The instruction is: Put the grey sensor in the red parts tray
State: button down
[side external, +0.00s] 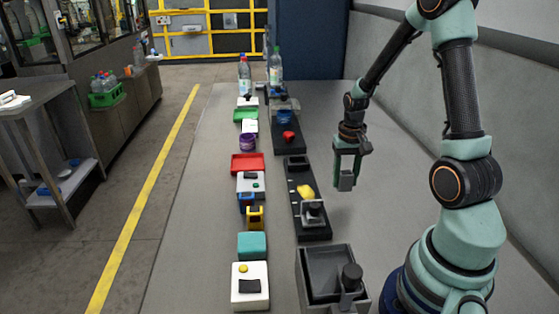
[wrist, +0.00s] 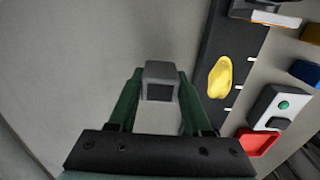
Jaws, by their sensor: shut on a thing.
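My gripper (side external: 346,172) hangs above the grey table to the right of the black strip, with its green fingers pointing down. It is shut on the grey sensor (side external: 346,182), a small grey block that shows between the fingertips. In the wrist view the grey sensor (wrist: 160,80) sits between the two green fingers of my gripper (wrist: 158,92), with a dark face toward the camera. The red parts tray (side external: 248,163) lies in the left row on the table, left of my gripper. Part of it shows at the lower right of the wrist view (wrist: 257,141).
A black strip (side external: 313,229) carrying a yellow piece (side external: 305,192) lies between my gripper and the left row. A white box with a green button (side external: 250,186) is beside the tray. A dark grey bin (side external: 330,262) stands in front. Bottles (side external: 275,68) stand at the back.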

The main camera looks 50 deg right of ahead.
aim_at(343, 189)
jog(key=shift+f, duration=1.95)
jog(key=shift+f, duration=0.1)
jog(key=shift+c, duration=1.7)
grip_release()
notch_tip(343, 189, up, 12)
jog(key=shift+r, duration=0.1)
jog(key=a+r+n+t, duration=0.2)
jog(key=a+r+n, duration=0.2)
jog(key=a, duration=0.5)
jog(key=a+r+n+t, duration=0.3)
jog(key=a+r, duration=0.4)
jog(key=a, duration=0.3)
jog(key=shift+s+r+n, duration=0.25)
jog(key=shift+s+n, duration=0.2)
jog(key=shift+n, duration=0.35)
jog(key=shift+o, duration=0.3)
jog(key=shift+s+a+r+t, duration=0.1)
jog(key=shift+s+a+t, duration=0.05)
jog(key=shift+a+t, duration=0.2)
